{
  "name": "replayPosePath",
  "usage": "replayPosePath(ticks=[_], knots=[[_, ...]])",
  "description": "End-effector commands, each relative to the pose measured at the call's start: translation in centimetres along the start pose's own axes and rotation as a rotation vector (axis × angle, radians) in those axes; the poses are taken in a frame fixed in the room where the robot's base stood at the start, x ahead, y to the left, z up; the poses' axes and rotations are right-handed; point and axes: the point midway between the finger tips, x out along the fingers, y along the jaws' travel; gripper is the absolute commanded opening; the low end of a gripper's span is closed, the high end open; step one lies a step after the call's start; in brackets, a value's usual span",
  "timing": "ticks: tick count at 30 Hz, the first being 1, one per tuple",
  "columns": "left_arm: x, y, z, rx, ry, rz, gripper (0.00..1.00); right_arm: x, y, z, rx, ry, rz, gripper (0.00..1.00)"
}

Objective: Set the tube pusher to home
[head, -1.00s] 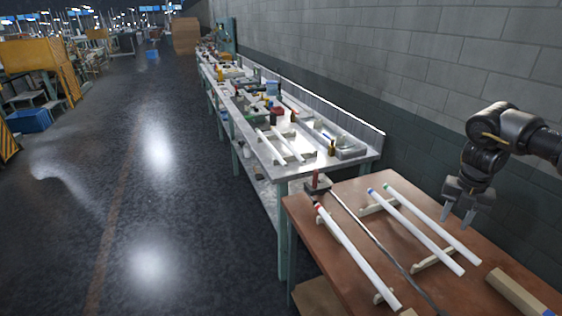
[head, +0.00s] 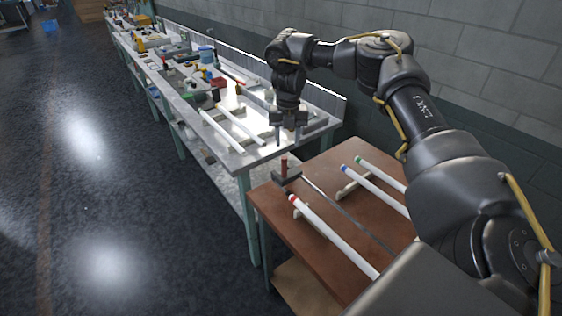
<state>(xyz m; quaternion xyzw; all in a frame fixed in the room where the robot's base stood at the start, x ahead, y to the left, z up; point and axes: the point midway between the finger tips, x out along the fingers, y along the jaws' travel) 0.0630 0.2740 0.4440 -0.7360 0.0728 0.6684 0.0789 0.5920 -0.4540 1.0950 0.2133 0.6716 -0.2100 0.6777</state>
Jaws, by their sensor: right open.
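A dark block (head: 287,179) with an upright red handle (head: 284,164) sits at the far left corner of the brown table (head: 262,203). It looks like the tube pusher. A thin grey rod or rail (head: 345,213) runs from near it toward me along the table. My right gripper (head: 289,143) is open and empty, fingers pointing down. In the picture it is just above the red handle, apart from it; the depth gap is hard to judge. My left gripper is not in view.
White tubes with a red (head: 330,236), a blue (head: 375,190) and a green end (head: 380,172) lie on pale supports beside the rod. My right arm hides the table's right side. A cluttered grey bench (head: 245,158) stands beyond. The floor at left is clear.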

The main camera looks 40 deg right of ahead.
Motion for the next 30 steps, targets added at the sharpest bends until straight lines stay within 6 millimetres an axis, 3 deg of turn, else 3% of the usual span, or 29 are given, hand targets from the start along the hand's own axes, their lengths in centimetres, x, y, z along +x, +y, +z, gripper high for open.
replayPosePath(ticks=[6,16,21,30], knots=[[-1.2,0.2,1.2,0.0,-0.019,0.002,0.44,3.3,0.0,0.0,-0.001,0.005,-0.006,0.41],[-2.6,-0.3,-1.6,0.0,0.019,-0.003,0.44,8.9,-0.2,0.0,0.003,0.004,-0.004,0.41],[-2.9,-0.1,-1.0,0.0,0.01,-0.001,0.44,10.2,-0.1,0.0,0.002,0.002,-0.002,0.41],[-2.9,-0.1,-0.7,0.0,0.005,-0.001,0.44,10.4,-0.2,0.0,0.004,0.001,-0.001,0.41]])
